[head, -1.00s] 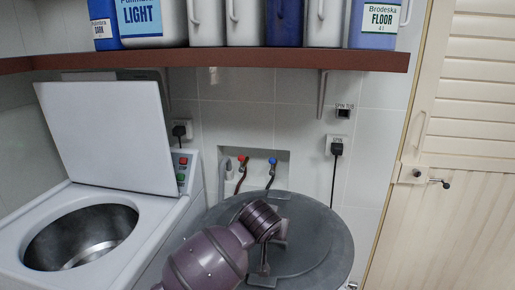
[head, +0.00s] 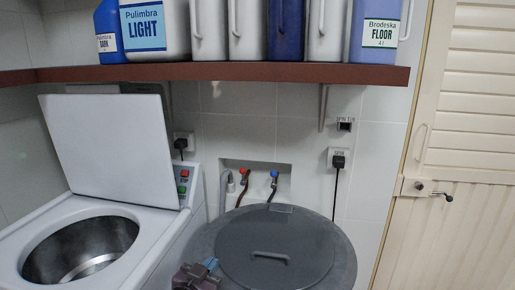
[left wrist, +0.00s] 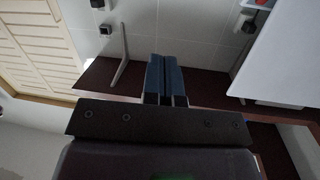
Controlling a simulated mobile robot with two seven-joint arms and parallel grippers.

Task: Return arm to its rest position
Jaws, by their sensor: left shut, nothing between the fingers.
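My left gripper (head: 210,265) shows at the bottom edge of the head view, with only its blue fingers and a bit of the purple-grey wrist in the picture. It is in front of the left rim of a round grey lidded tub (head: 318,236), apart from the lid handle as far as I can see. In the left wrist view its blue fingers (left wrist: 166,82) are side by side, shut and empty. The rest of my left arm is below the head view. My right gripper is in neither view.
A white washing machine (head: 150,240) with its lid (head: 112,145) raised stands at left. A brown shelf (head: 215,71) with several bottles runs above. A tap recess (head: 285,190) is in the wall behind the tub. A cream door (head: 460,130) is at right.

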